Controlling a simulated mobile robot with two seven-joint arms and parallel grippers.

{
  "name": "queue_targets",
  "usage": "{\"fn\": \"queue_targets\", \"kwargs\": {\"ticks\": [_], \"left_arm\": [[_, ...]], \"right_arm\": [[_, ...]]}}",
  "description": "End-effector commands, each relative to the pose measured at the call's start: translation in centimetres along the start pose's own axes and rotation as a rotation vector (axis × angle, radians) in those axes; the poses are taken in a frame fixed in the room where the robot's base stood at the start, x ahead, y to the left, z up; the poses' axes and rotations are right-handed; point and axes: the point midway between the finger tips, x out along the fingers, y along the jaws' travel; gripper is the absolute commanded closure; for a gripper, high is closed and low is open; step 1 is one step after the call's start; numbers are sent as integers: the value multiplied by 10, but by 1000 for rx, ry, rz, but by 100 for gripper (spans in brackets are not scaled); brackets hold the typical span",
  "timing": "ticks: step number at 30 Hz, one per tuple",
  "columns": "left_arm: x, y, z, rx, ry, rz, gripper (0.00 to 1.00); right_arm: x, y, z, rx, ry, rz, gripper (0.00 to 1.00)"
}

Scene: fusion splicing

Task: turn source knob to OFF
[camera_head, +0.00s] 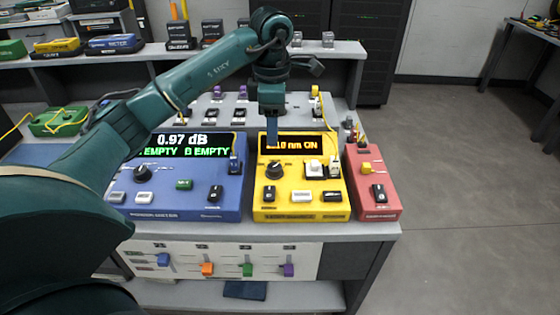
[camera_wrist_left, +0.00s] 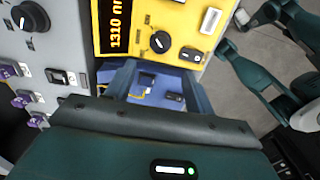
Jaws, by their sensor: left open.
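The yellow source box (camera_head: 300,205) stands in the middle of the bench, its display (camera_head: 305,145) lit and reading ON, partly hidden by my gripper. It shows "1310 nm" in the left wrist view (camera_wrist_left: 113,28). Its black round source knob (camera_head: 274,170) sits below the display, and shows in the left wrist view (camera_wrist_left: 160,42). I cannot tell for sure where its mark points. My left gripper (camera_head: 272,138) points down over the display, behind and above the knob, apart from it. It is open and empty; its fingers (camera_wrist_left: 160,80) show in the left wrist view.
The blue power meter (camera_head: 190,190), with its own knob (camera_head: 142,175), stands left of the source. A red box (camera_head: 373,190) stands close on the right. Colored sliders (camera_head: 208,268) line the front below.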

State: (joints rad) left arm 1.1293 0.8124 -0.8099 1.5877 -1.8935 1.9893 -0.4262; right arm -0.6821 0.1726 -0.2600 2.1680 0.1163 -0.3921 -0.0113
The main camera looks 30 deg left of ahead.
Motion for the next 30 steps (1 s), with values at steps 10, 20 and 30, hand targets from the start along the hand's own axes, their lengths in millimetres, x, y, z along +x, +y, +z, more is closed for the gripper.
{"fn": "queue_targets", "kwargs": {"ticks": [10,20,30], "left_arm": [[74,-1,1,2,-1,-5,46],[104,-1,2,3,-4,-2,46],[105,-1,2,3,-4,-1,52]], "right_arm": [[-1,0,0,1,-1,0,64],[-1,1,-1,1,0,4,64],[0,2,-2,0,2,5,64]]}}
